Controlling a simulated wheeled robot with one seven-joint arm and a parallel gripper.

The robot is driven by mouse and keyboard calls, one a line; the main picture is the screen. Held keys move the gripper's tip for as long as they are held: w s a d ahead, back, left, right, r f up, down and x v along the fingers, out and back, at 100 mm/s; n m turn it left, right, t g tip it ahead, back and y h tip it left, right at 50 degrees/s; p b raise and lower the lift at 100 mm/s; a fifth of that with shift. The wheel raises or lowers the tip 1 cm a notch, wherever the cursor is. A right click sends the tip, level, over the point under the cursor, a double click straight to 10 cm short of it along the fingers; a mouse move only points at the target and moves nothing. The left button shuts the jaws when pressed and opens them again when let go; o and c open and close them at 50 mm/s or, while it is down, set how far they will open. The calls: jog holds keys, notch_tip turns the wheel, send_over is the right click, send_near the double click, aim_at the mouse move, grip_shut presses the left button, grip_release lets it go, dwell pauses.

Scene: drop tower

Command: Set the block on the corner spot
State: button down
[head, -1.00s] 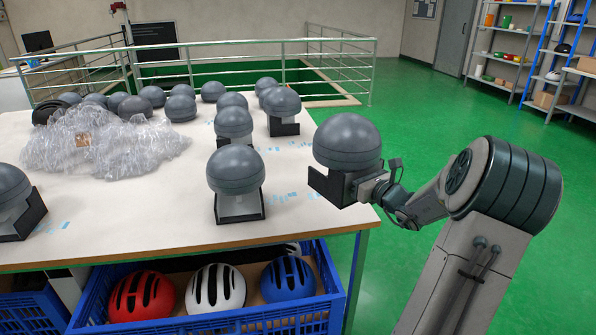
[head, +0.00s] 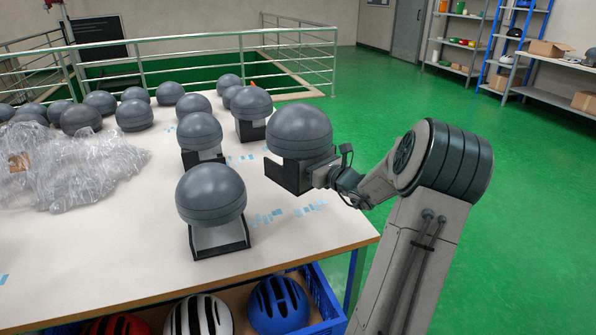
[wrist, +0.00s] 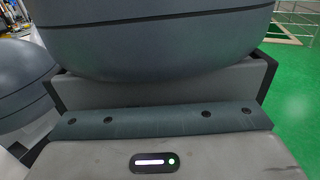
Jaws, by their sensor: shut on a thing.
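My gripper (head: 312,177) is shut on a block (head: 283,176), a dark, squared holder with a grey dome (head: 299,130) on top. The block is upright and held over the right part of the table, apart from its surface. Pale blue tape marks (head: 310,208) lie on the bare tabletop near the front right corner, below the held block. Which marks form the corner spot I cannot tell for certain.
A similar dome on a holder (head: 211,200) stands to the left of the held block. Several more domes stand behind, beside a heap of clear plastic wrap (head: 85,165). A blue crate of helmets (head: 325,300) is below the table's front edge (head: 290,262).

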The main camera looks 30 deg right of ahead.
jog(key=w+f, duration=0.2)
jog(key=w, duration=0.1)
jog(key=w+d+f, duration=0.1)
jog(key=w+f, duration=0.1)
jog(key=w, duration=0.1)
jog(key=w+f, duration=0.1)
jog(key=w, duration=0.3)
jog(key=shift+d+f, duration=0.25)
jog(key=shift+f, duration=0.15)
jog(key=shift+f+b, duration=0.35)
jog(key=shift+f, duration=1.6)
jog(key=shift+f, duration=0.15)
jog(key=c, duration=1.5)
grip_release()
jog(key=shift+s+f, duration=0.1)
jog(key=shift+s, duration=0.05)
jog(key=shift+o, duration=0.2)
jog(key=s, duration=0.4)
jog(key=s+d, duration=0.1)
jog(key=s, duration=0.7)
jog(key=shift+d, duration=0.35)
